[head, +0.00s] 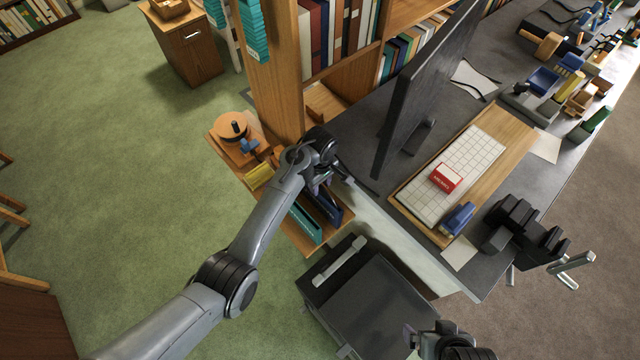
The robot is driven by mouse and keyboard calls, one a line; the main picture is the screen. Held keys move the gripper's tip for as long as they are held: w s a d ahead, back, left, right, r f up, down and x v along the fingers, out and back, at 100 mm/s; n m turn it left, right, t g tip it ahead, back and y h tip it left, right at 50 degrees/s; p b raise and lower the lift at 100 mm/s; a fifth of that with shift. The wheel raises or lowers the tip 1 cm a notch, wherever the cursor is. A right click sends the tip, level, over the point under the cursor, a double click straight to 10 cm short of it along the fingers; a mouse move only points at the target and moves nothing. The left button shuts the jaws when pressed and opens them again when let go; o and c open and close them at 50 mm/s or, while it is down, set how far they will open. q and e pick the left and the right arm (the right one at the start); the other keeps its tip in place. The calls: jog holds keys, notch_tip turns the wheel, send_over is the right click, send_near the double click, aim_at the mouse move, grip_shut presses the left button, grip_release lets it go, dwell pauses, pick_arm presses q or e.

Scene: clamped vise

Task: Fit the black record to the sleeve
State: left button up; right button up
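My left gripper (328,182) is over the right end of a low wooden shelf, beside the desk edge. Its fingers are small and partly hidden by the wrist, so I cannot tell whether they hold anything. Just below it, a teal flat case (304,222) and a dark blue one (328,203) stand on edge on the shelf; either may be the sleeve. I cannot make out a black record for certain. My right gripper (411,337) is at the bottom edge, partly cut off, over or beside a dark cabinet; its opening is unclear.
An orange round object (233,127) with a black top sits on the shelf's left end. A monitor (420,85), keyboard (465,170), red box (446,178) and black vise (525,230) are on the desk. The dark cabinet (375,300) stands in front. Green carpet lies open at left.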

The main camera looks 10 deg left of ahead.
pick_arm(q)
notch_tip(320, 180, up, 10)
jog(key=shift+r+b, duration=0.1)
jog(key=shift+b, duration=0.6)
jog(key=s+a+f+m+t+p, duration=0.1)
jog(key=s+a+f+m, duration=0.25)
jog(key=s, duration=0.45)
jog(key=s+a+f+m+t+p, duration=0.1)
jog(key=s+a+f+m+p, duration=0.1)
jog(key=s+a+f, duration=0.4)
jog(key=s+r+m, duration=0.3)
jog(key=s, duration=0.6)
jog(key=s+r+m+t+p, duration=0.1)
jog(key=s+r+m, duration=0.3)
jog(key=s, duration=0.6)
jog(key=shift+a+r+t+p, duration=0.25)
jog(key=shift+a+t+p, duration=0.05)
jog(key=shift+a, duration=0.15)
jog(key=shift+m, duration=0.25)
